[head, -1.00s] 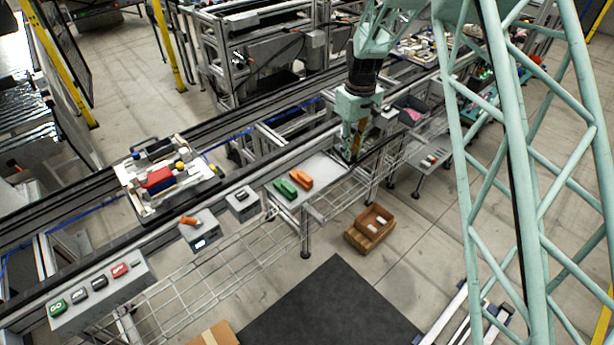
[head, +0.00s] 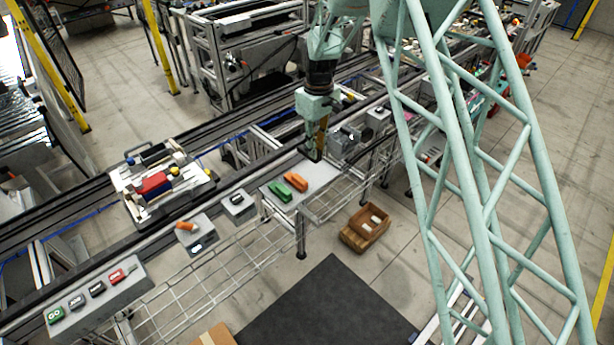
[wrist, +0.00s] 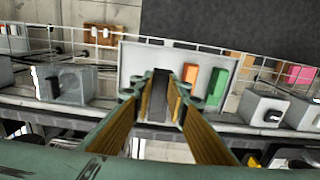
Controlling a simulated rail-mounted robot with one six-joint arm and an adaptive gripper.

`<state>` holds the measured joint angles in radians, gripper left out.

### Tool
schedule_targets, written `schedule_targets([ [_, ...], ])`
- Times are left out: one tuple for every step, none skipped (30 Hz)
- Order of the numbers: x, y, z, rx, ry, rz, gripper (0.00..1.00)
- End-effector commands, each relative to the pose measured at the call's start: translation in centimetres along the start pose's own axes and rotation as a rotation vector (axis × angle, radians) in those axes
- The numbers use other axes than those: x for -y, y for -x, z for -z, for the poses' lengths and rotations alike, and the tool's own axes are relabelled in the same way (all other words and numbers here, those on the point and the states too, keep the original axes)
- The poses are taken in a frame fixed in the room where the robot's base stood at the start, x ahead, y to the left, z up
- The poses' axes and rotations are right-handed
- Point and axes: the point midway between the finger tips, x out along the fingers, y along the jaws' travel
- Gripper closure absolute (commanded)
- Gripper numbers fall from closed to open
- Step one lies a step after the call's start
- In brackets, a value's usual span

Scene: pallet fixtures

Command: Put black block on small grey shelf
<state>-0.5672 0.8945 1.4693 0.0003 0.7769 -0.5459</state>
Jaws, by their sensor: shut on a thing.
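My gripper (head: 316,153) is above the back right part of a flat grey shelf (head: 318,192). In the wrist view my gripper (wrist: 160,100) is shut on a dark, upright block (wrist: 160,82), the black block, between its yellow-lined fingers. The shelf (wrist: 136,62) lies beneath and beyond the block. I cannot tell whether the block touches it. A green block (head: 279,190) and an orange block (head: 296,181) lie on the shelf. In the wrist view the orange block (wrist: 190,75) is just right of the held block, with the green block (wrist: 217,84) further right.
Small grey boxes stand along the rail, one with a black piece on top (head: 238,205) and one with an orange piece (head: 195,232). A grey machine box (head: 345,142) stands right of the shelf. A wooden bin (head: 365,228) is on the floor below.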

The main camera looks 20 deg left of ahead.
Motion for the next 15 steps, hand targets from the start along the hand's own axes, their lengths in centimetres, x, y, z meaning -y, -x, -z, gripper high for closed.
schedule_targets([
  [0.0, -0.4, -0.1, 0.001, 0.000, 0.001, 0.97],
  [0.0, -0.7, -0.1, 0.002, 0.000, 0.001, 0.97],
  [0.0, -1.1, -0.1, 0.002, 0.000, 0.001, 0.97],
  [0.0, -1.4, -0.1, 0.003, 0.000, 0.002, 0.97],
  [0.0, -1.8, -0.1, 0.003, 0.000, 0.002, 0.97],
  [0.0, -2.3, -0.1, 0.002, 0.000, 0.001, 0.97],
  [0.0, -2.7, -0.1, 0.002, 0.000, 0.001, 0.97],
  [0.0, -3.1, -0.1, 0.002, 0.000, 0.001, 0.97],
  [0.0, -3.6, -0.1, 0.002, 0.000, 0.001, 0.97],
  [0.0, -4.0, -0.1, 0.002, 0.000, 0.001, 0.97],
  [0.0, -4.4, -0.1, 0.002, 0.000, 0.001, 0.97],
  [0.0, -4.8, -0.1, 0.001, -0.001, 0.001, 0.97],
  [0.0, -5.1, 0.0, 0.001, -0.001, 0.001, 0.97],
  [0.0, -5.3, 0.0, 0.001, -0.001, 0.000, 0.97],
  [0.0, -5.5, 0.0, 0.000, -0.001, 0.000, 0.97],
])
